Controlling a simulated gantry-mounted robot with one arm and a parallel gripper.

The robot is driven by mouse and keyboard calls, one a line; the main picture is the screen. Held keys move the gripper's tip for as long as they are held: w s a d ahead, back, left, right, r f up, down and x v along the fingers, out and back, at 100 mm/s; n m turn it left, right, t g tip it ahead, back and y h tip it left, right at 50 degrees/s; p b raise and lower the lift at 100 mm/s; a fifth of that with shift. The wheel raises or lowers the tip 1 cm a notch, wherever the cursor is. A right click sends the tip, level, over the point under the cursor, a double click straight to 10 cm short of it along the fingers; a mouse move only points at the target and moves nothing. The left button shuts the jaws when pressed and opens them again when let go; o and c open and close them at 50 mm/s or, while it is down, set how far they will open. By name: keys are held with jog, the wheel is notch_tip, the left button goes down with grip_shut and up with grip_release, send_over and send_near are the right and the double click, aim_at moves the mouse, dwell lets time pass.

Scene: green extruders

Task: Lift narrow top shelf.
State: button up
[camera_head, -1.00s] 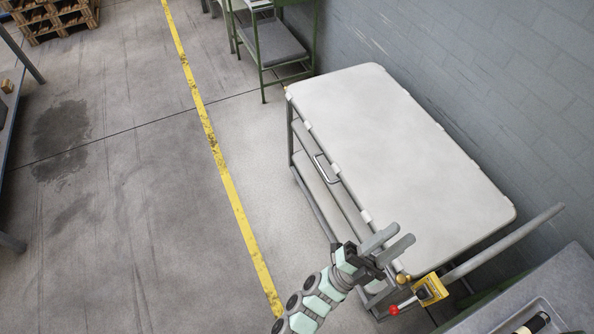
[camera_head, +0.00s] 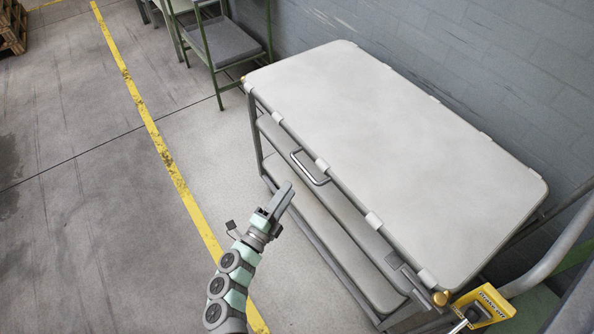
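A grey shelf cart stands against the wall with a wide, pale top panel (camera_head: 390,150) held along its edges by small white clips. A metal bar handle (camera_head: 311,169) sticks out from the cart's near long side, just below the panel's edge. Narrower shelves (camera_head: 330,228) show below the panel along that side; their far parts are hidden under it. My gripper (camera_head: 280,200) is left of the cart, below and left of the handle in the picture, and looks clear of it. Its fingers overlap from this angle, so their opening cannot be judged. I see nothing held.
A yellow sign and fitting (camera_head: 485,305) sit at the cart's near right corner, beside a curved grey tube (camera_head: 550,250). A green-framed rack (camera_head: 222,40) stands beyond the cart. The floor left of the yellow line (camera_head: 160,145) is mostly clear.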

aim_at(303, 168)
jog(key=b+x, duration=0.1)
jog(key=x, duration=0.8)
jog(key=shift+d+r+b, duration=0.1)
jog(key=shift+d+b, duration=0.1)
jog(key=shift+b, duration=0.2)
grip_shut()
dwell(0.8)
